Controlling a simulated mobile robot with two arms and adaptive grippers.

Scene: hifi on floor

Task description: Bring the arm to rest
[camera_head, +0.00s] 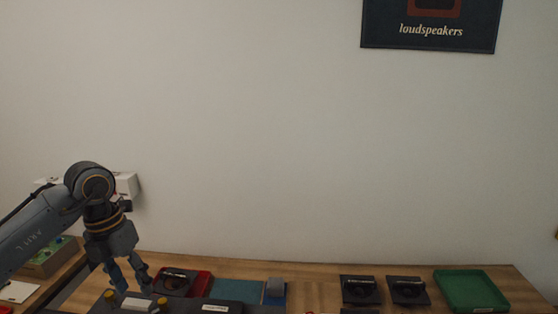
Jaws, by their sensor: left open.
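My left arm comes in from the left edge and bends down at a dark wrist. My left gripper (132,283) points down with its fingers apart. It is in front of the left end of the wooden table (318,271), close to a dark unit with yellow knobs (133,302). I cannot tell whether the fingers touch that unit. No object shows between the fingers. My right gripper is not in view.
A red tray (201,285) holds a dark square part (176,282). Blue pieces (274,291) lie mid-table. Two dark square parts (360,290) (408,291) and a green tray (470,290) are at right. A white box (127,185) is behind my arm. The wall above is bare except a loudspeakers poster (430,28).

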